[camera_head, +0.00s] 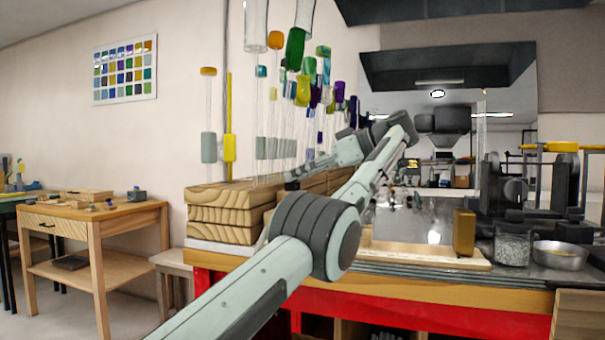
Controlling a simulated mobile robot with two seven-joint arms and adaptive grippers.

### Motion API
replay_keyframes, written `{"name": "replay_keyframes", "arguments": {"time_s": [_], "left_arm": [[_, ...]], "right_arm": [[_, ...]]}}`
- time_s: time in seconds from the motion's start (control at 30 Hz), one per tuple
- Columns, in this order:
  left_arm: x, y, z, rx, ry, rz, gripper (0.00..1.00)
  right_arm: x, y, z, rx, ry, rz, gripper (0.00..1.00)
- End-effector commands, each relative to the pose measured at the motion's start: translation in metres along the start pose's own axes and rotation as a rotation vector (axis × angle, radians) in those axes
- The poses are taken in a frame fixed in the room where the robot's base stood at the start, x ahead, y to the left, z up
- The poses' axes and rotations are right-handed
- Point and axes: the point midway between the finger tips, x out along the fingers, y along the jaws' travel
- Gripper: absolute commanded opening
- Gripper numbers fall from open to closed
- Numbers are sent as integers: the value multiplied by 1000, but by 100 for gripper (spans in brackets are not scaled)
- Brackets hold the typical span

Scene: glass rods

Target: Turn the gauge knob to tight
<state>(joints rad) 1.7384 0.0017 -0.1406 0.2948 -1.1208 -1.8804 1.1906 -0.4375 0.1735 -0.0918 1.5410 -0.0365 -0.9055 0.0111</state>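My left arm comes in from the lower left, bends at a large dark joint and reaches up over the bench. Its far part bends back to the left, and my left gripper (293,177) seems to be the small dark end above the wooden blocks. Its fingers are too small and dark to read, and I see nothing clearly held. My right gripper is not in view. I cannot make out a gauge knob or its setting. A dark machine (514,190) with round parts stands at the right end of the bench, apart from the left gripper.
Stacked wooden blocks (222,215) stand at the bench's left end. A yellow block (464,232), a glass jar (512,248) and a metal bowl (560,256) stand at the right. Coloured glass pieces (297,48) hang above. A wooden side table (92,217) stands left.

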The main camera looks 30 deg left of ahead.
Motion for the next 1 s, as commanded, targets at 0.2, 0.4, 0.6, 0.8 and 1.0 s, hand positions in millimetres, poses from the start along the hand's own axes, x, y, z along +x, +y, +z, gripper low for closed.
{"name": "replay_keyframes", "arguments": {"time_s": [0.2,0.4,0.6,0.8,1.0], "left_arm": [[0,0,0,0,1,0,40],[0,0,0,0,1,1,40],[0,0,1,4,1,16,40],[0,-2,1,26,1,72,40],[1,-5,1,63,2,160,40]], "right_arm": [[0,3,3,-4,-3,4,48],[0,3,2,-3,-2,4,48],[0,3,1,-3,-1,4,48],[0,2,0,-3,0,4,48],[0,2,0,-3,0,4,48]]}}
